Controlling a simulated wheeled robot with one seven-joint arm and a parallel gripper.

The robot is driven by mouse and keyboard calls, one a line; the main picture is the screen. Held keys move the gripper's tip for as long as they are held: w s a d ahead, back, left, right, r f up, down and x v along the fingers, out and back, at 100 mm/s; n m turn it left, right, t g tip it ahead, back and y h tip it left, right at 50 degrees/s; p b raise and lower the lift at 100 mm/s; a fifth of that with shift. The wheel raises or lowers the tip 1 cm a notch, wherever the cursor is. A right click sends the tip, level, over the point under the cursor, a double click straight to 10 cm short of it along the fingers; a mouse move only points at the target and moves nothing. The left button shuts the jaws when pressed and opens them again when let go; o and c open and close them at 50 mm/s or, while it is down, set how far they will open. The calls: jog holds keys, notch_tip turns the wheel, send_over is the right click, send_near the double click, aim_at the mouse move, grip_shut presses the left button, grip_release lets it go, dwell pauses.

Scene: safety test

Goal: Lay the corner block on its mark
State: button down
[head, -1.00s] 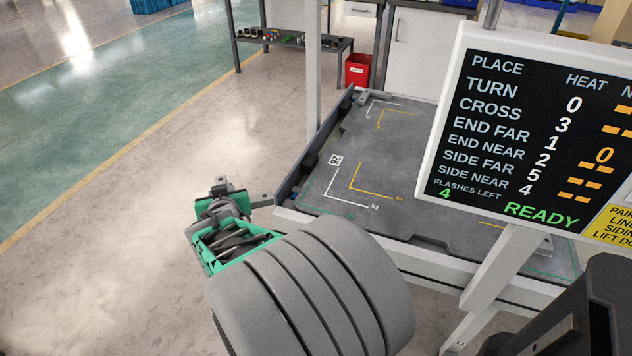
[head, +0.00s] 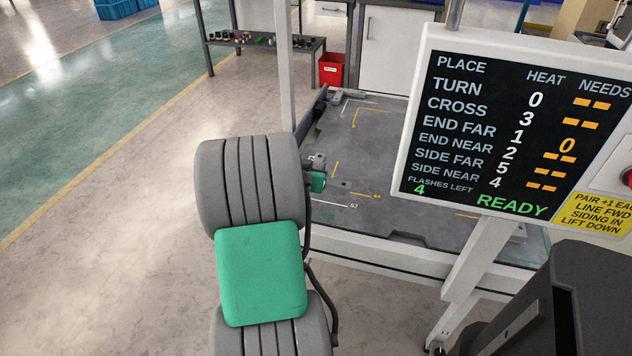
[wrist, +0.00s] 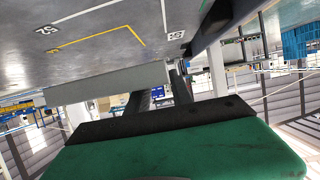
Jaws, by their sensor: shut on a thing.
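My gripper (head: 318,180) is mostly hidden behind my own arm in the head view; a green and grey part of it shows over the table's left side. The grey table (head: 400,160) bears a near yellow corner mark (head: 361,195) labelled 44 and a white line (head: 333,204) labelled 52, both partly hidden by my arm. Another yellow corner mark (head: 356,122) lies farther back. In the wrist view, a yellow corner mark (wrist: 100,37) shows on the table, apart from the dark jaws.
A screen (head: 500,130) reading READY, with 4 flashes left, stands at the right, with a yellow notice (head: 598,217) below. A raised dark edge (head: 311,117) bounds the table's left side. A post (head: 285,70) rises behind. A red bin (head: 331,70) stands beyond.

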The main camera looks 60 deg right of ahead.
jog(key=d+f, duration=0.1)
jog(key=f, duration=0.1)
jog(key=w+d+f, duration=0.1)
jog(key=f, duration=0.1)
jog(key=shift+w+d, duration=0.1)
jog(key=shift+d, duration=0.3)
jog(key=shift+w+d+f+b, duration=0.15)
jog(key=shift+f+b, duration=0.45)
jog(key=shift+f, duration=1.1)
jog(key=shift+f, duration=0.2)
jog(key=c, duration=1.1)
grip_release()
